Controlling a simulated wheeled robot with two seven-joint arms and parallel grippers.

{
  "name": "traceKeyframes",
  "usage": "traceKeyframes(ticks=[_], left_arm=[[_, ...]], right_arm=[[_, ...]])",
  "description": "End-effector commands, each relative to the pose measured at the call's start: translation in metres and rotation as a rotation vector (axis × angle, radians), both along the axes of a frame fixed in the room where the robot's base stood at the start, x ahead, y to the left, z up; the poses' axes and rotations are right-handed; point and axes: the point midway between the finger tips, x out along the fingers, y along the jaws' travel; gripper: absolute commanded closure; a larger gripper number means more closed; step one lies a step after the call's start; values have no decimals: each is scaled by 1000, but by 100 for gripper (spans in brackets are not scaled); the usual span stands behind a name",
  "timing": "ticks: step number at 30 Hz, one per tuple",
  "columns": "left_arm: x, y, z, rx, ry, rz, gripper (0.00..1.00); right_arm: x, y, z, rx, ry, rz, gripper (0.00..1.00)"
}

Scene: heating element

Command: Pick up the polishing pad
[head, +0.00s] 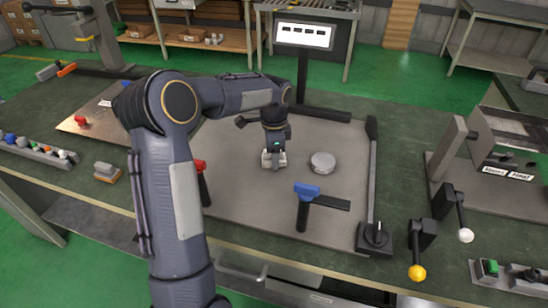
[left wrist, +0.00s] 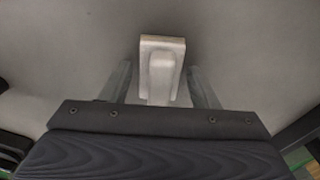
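A pale grey block with a raised grip, which looks like the polishing pad (head: 267,161), lies on the grey plate in the middle of the workbench. My left gripper (head: 274,157) is right above it, pointing down. In the left wrist view the pad (left wrist: 162,65) sits between the two fingers of my left gripper (left wrist: 162,82). The fingers are spread, with a gap showing on each side of the pad. The lower end of the pad is hidden by the gripper body. My right gripper is not in view.
A round pale disc (head: 322,163) lies to the right of the pad. A blue-topped handle (head: 305,195) and a red-topped handle (head: 200,170) stand at the plate's front. A display (head: 305,36) stands behind. A small grey block with a brown base (head: 106,172) lies at left.

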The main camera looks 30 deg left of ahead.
Motion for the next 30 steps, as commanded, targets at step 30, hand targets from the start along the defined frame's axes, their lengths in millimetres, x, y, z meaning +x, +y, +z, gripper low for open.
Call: traceKeyframes(ticks=[30], left_arm=[[-24, -9, 64, 2, -7, -2, 88]], right_arm=[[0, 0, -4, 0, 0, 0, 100]])
